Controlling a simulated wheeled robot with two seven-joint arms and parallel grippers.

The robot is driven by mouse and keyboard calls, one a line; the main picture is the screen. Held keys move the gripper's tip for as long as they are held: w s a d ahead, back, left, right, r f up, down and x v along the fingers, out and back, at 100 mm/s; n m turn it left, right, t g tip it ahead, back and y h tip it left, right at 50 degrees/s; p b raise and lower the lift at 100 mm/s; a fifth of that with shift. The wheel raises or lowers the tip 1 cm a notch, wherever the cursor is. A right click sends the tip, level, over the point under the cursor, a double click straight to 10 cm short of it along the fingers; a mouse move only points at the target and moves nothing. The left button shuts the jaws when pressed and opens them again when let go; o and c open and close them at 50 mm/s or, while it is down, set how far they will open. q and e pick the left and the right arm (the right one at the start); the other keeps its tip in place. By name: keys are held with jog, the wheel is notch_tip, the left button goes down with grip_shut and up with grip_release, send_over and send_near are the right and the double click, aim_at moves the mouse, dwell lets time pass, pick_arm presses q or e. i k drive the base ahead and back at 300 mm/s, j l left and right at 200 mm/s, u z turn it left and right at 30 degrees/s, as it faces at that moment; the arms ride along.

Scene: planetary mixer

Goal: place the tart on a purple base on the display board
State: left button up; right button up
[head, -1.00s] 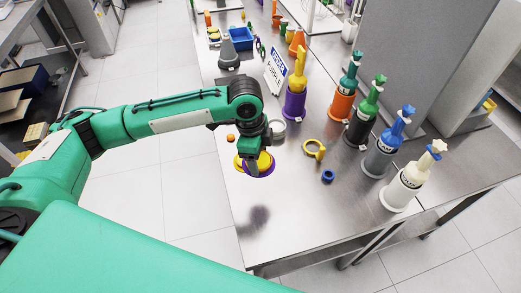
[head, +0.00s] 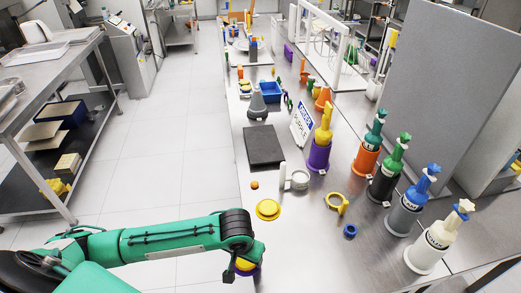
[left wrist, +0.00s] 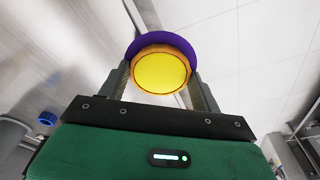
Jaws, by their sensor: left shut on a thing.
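The tart on a purple base is held in my left gripper (head: 243,270). In the left wrist view the tart shows a round yellow filling (left wrist: 160,73), a brown crust and a purple base (left wrist: 137,47) between the two fingers. In the head view only a bit of the yellow filling and purple base (head: 257,271) shows past my wrist, near the bottom edge. The display board, a dark square slab (head: 264,146), lies flat and empty on the steel table, well beyond the gripper. My right gripper is not in view.
A sign reading PURPLE (head: 302,122) stands right of the board.

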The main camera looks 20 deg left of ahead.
aim_at(263, 142)
jog(key=k+z, duration=0.25)
jog(key=k+l+z, duration=0.1)
jog(key=k+z, duration=0.2)
jog(key=i+j+z, duration=0.1)
jog(key=j+z, duration=0.25)
jog(key=j, duration=0.2)
jog(key=j+z, duration=0.3)
jog(key=j, duration=2.45)
